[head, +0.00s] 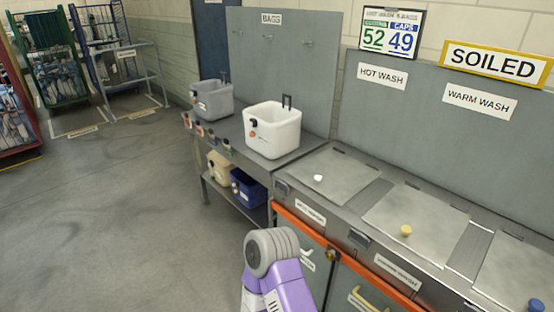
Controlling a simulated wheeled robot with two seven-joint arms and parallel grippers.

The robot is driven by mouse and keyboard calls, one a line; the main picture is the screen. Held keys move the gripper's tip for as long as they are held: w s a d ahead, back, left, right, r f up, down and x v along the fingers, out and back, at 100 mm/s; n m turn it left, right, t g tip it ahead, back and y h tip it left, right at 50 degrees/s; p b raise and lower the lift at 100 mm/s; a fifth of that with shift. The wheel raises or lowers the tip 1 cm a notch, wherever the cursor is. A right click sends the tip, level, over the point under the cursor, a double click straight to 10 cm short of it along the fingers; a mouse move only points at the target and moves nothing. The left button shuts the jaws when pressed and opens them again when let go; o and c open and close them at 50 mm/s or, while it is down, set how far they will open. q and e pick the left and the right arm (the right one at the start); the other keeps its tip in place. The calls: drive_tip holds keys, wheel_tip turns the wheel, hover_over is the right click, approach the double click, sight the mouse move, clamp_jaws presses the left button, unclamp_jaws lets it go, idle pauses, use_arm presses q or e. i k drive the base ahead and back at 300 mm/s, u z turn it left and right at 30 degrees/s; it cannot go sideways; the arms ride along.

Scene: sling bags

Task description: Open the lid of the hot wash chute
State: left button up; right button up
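The hot wash chute lid (345,165) is a flat grey metal plate in the counter, below the HOT WASH sign (382,76). It lies flat and closed. A small white knob (318,177) sits near its front left edge. A purple and grey link of one of my arms rises at the bottom centre, in front of the counter. Neither of my grippers shows in the head view.
Right of it are the closed warm wash lid (425,208) with a yellow knob (406,230) and another lid with a blue knob (536,305). A white tub (273,131) and a grey tub (212,100) stand left. An orange rail (345,255) runs along the front.

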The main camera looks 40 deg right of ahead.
sight(337, 175)
drive_tip(key=z, duration=0.55)
drive_tip(key=i, duration=1.35)
drive_tip(key=z, duration=1.1)
